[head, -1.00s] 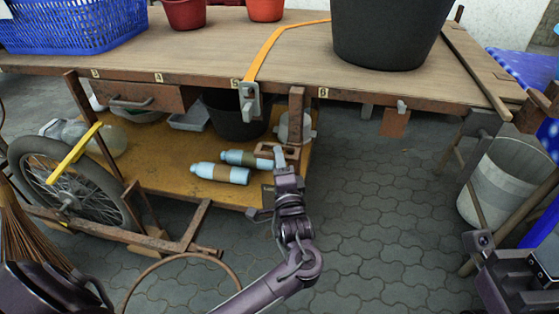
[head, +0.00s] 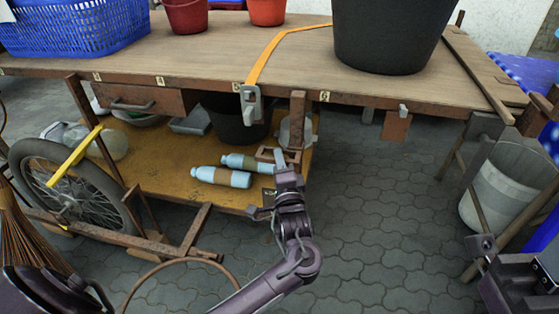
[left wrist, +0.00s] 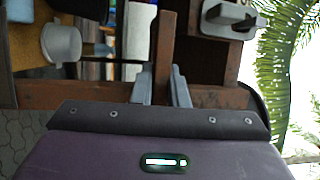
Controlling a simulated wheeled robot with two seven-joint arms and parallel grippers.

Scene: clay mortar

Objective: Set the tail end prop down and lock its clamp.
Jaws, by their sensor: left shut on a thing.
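My left gripper (head: 280,160) is below the cart's near edge in the head view, by a rusty brown bracket-like piece. In the left wrist view, its two grey fingers (left wrist: 162,88) stand either side of a brown upright bar (left wrist: 165,42), apparently the prop, and are shut on it. The fingers hide part of the bar, and I cannot tell whether its foot touches the ground. A grey metal clamp-like fitting (head: 250,105) hangs on the cart edge at the end of an orange strap. My right gripper (head: 482,246) is partly visible at the lower right; its fingers are unclear.
The wooden cart top (head: 215,55) carries a blue basket (head: 75,32), red pots and a large black tub (head: 388,35). Blue bottles (head: 220,176) lie on the lower shelf. A spoked wheel (head: 72,185) stands left.

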